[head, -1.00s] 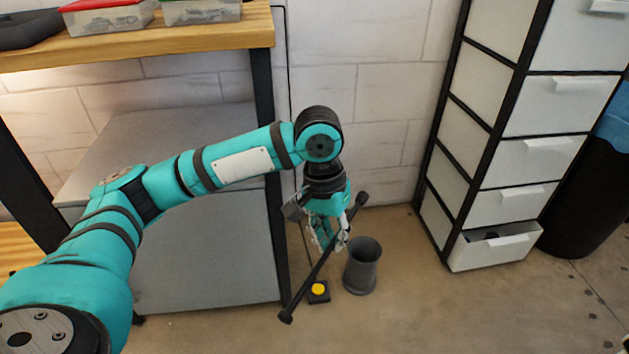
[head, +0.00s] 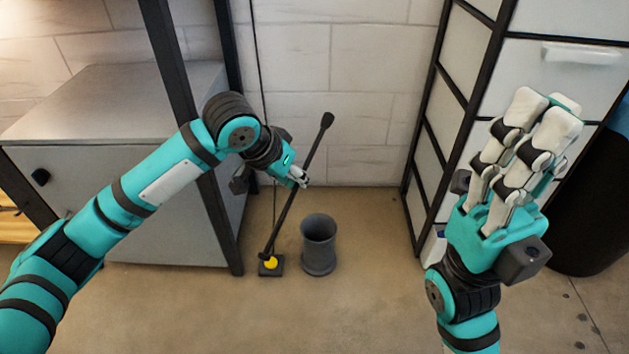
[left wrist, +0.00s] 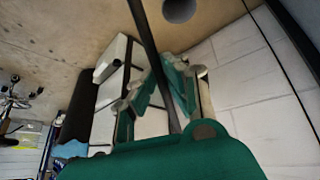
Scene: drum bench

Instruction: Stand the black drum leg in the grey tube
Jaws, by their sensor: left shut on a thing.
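In the left wrist view the leg (left wrist: 143,28) runs up from between the fingers. The grey tube (head: 319,252) stands upright on the floor, open at the top, right of the leg's lower end and apart from it. It partly shows in the left wrist view (left wrist: 180,9). My right gripper (head: 538,108) points upward at the right; its finger gap is unclear.
A small black box with a yellow button (head: 271,263) sits on the floor left of the tube. A grey cabinet (head: 130,210) is at the left, white drawers (head: 540,95) at the right, a black bin (head: 592,215) beyond. Floor in front of the tube is clear.

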